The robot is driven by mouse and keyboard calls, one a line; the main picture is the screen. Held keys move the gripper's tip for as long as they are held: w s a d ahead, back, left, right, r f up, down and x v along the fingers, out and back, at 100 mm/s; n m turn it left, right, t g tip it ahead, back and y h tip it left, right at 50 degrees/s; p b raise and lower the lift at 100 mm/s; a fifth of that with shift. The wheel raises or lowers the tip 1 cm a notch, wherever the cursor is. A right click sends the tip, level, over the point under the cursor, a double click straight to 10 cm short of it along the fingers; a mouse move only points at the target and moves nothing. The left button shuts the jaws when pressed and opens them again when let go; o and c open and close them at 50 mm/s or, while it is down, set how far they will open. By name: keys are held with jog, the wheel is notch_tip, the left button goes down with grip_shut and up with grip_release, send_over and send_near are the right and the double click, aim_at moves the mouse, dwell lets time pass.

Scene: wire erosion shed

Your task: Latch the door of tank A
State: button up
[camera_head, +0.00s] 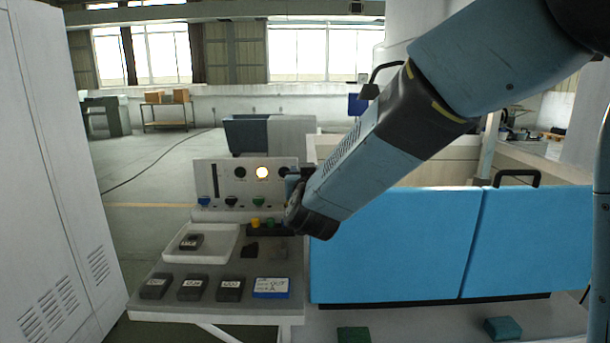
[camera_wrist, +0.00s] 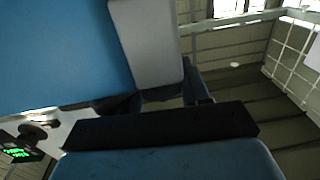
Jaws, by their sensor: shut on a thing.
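Two blue tank doors stand side by side, the left one (camera_head: 390,245) and the right one (camera_head: 530,240); no letter is readable on either. Both look closed in the head view. A black handle (camera_head: 517,178) shows on top of the right door. My gripper (camera_head: 291,188) is at the upper left end of the left door. It is shut on a dark part there, mostly hidden by my wrist. In the wrist view a large blue panel (camera_wrist: 60,50) with a pale grey edge piece (camera_wrist: 146,42) lies close by. The gripped part's shape and the latch's position are unclear.
Left of the tank, a bench carries a control panel (camera_head: 225,182) with a lit lamp, a white tray (camera_head: 215,240), several dark blocks and a blue-and-white box (camera_head: 271,288). A white cabinet (camera_head: 50,190) stands at far left. Green blocks (camera_head: 503,328) lie before the doors.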

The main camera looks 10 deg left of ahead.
jog(key=shift+w+r+n+g+y, duration=0.1)
jog(key=shift+r+n+g+y, duration=0.1)
jog(key=shift+n+g+y, duration=0.7)
jog(key=shift+r+n+g+y, duration=0.15)
jog(key=shift+n+g+y, duration=0.15)
jog(key=shift+n+y, duration=1.1)
jog(key=shift+g+y, duration=0.3)
jog(key=shift+y, duration=0.5)
jog(key=shift+c, duration=0.2)
jog(key=o, duration=0.9)
jog(key=shift+o, duration=0.6)
jog(key=shift+f, duration=0.15)
